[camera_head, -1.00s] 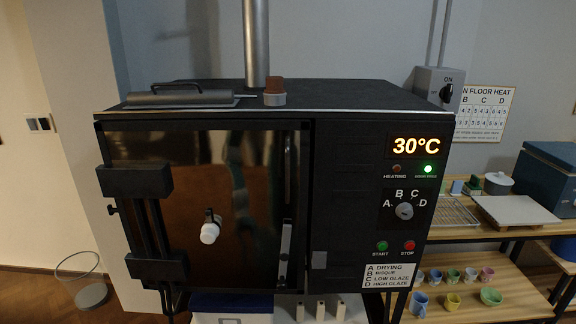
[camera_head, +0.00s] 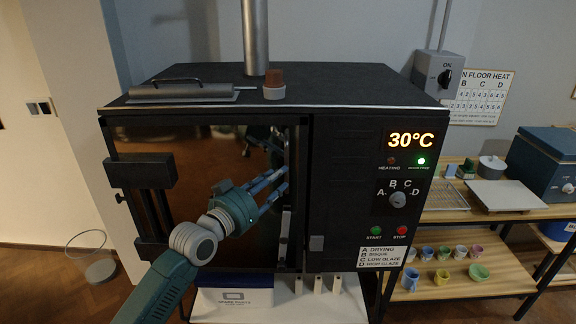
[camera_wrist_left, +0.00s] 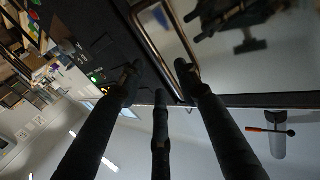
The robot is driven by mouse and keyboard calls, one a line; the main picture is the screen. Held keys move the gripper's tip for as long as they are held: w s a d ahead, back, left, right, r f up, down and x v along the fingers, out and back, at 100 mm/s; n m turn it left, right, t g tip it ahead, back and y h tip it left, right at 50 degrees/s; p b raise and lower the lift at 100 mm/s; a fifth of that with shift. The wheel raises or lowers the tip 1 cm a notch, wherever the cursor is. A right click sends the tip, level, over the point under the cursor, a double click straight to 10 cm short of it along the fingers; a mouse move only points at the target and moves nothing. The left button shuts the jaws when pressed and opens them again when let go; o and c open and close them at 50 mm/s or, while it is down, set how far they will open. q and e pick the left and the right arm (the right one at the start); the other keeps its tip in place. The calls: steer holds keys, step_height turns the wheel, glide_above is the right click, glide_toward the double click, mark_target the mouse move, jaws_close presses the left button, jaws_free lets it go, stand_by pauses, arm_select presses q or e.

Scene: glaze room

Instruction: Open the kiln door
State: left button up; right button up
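The kiln (camera_head: 345,130) is a large black box, and its dark glossy door (camera_head: 165,142) fills the left part of its front. The door looks shut, with black hinge blocks on its left. Whether a fingertip touches the handle I cannot tell. My right gripper is not in view.
The control panel shows 30°C, a lit green lamp (camera_head: 421,161) and a dial (camera_head: 398,200). A shelf (camera_head: 470,286) with several small cups stands to the right. A white-and-blue box (camera_head: 235,298) is below the kiln. The floor at left is mostly clear.

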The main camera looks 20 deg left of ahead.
arm_select(q)
steer(key=p+x, duration=0.1)
steer(key=x, duration=0.5)
jaws_close()
